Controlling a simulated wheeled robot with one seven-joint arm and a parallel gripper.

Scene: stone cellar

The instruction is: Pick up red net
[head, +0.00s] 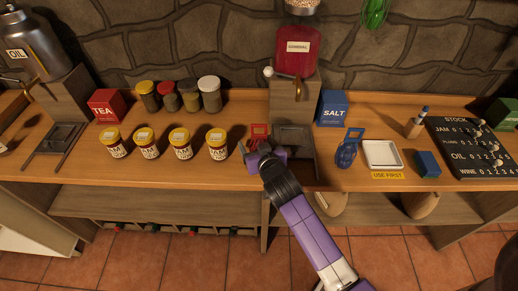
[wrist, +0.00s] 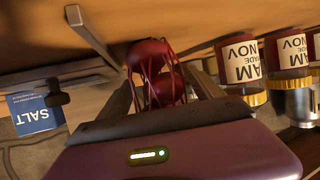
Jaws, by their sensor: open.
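The red net (head: 259,131) lies on the wooden counter, left of the dark tray under the vinegar-like red dispenser. In the wrist view the red net (wrist: 157,62) shows as mesh around dark red round contents. My gripper (head: 260,146) is low over the counter at the net's near side. In the wrist view my gripper (wrist: 163,88) is open, with its two fingers on either side of the net's near part. I cannot tell whether either finger touches it. My gripper hides part of the net in the head view.
Jam jars (head: 217,145) stand in a row to the left. The dispenser's dark tray (head: 293,138) is close on the right. A blue net (head: 348,148), a salt box (head: 333,109) and a white tray (head: 382,154) stand farther right. The counter's front edge is near my arm.

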